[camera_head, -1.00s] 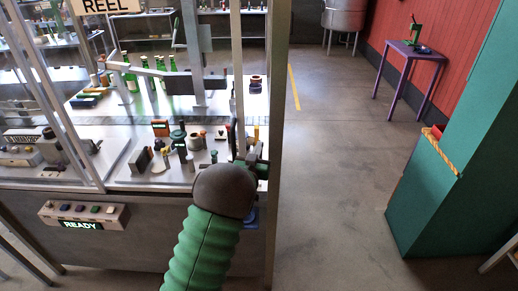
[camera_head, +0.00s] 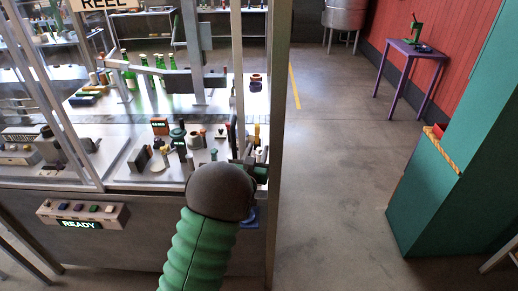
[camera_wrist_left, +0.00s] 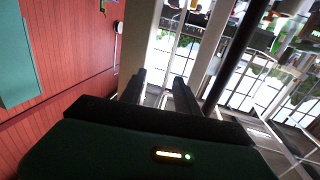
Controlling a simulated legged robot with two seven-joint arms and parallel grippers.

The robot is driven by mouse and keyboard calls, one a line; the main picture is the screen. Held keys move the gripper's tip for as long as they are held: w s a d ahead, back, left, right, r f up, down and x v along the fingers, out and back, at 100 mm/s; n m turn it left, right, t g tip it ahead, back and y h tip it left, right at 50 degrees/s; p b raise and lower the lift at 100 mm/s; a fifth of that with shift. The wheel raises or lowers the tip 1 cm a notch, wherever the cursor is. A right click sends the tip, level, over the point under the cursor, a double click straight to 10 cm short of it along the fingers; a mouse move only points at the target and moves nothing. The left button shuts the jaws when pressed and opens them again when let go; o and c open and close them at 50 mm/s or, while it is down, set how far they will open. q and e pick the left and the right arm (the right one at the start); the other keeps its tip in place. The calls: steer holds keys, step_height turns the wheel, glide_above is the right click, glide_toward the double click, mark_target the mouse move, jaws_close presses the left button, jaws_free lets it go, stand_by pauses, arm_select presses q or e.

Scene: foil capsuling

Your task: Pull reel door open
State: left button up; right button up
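The reel door is a clear panel in a grey metal frame (camera_head: 238,70). The REEL sign (camera_head: 104,4) is at its top, cut off by the picture edge. A dark upright bar, perhaps its handle (camera_head: 233,132), shows near the right frame. My left gripper (camera_head: 252,168) is at the door's lower right edge, partly hidden behind my dark wrist. In the left wrist view, the two fingers (camera_wrist_left: 160,88) are apart with nothing visible held between them. A dark bar (camera_wrist_left: 232,50) passes to the right of them. I cannot tell whether they touch it. My right gripper is out of view.
A button box with a lit READY display (camera_head: 80,224) is on the machine's front. Green bottles (camera_head: 150,62) and small parts stand inside. Right of the machine post (camera_head: 279,120) the floor is open, up to a green cabinet (camera_head: 430,205) and purple table (camera_head: 415,52).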

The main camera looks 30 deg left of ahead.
arm_select(q)
steer(key=b+v, duration=0.9)
steer(key=v, duration=0.5)
steer(key=shift+s, duration=0.2)
